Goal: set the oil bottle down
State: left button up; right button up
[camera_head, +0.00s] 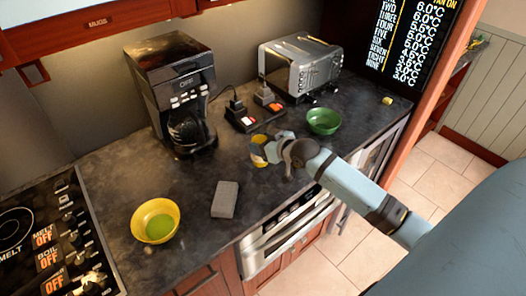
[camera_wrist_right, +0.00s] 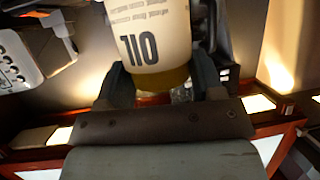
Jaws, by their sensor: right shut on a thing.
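My right gripper (camera_head: 263,148) is shut on the oil bottle (camera_head: 258,152), over the front part of the dark counter (camera_head: 185,180). In the right wrist view the bottle (camera_wrist_right: 150,35) shows a cream label with the word OIL and a yellow band, between the two dark fingers (camera_wrist_right: 162,88) of the gripper. In the head view most of the bottle is hidden behind the gripper. I cannot tell whether its base touches the counter. My left gripper is not in view.
A green bowl (camera_head: 323,121) stands right of the bottle. A grey block (camera_head: 225,199) and a yellow bowl (camera_head: 155,221) are to its left. The coffee maker (camera_head: 170,85), switch box (camera_head: 246,118) and toaster (camera_head: 299,66) stand behind. A stove (camera_head: 55,240) is far left.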

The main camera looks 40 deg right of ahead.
jog(key=shift+f, duration=2.05)
jog(key=shift+f, duration=0.15)
jog(key=o, duration=1.1)
jog(key=b+v, duration=0.1)
jog(key=v, duration=1.1)
jog(key=s+a+f, duration=0.5)
jog(key=a, duration=0.1)
jog(key=s+a+f+g, duration=0.1)
jog(key=s+a+f, duration=0.4)
jog(key=a+f, duration=0.1)
jog(key=s+a+f+g, duration=0.1)
jog(key=s+a+f, duration=0.4)
jog(key=a+f, duration=0.1)
jog(key=shift+s+a+n, duration=0.3)
jog(key=shift+a, duration=0.25)
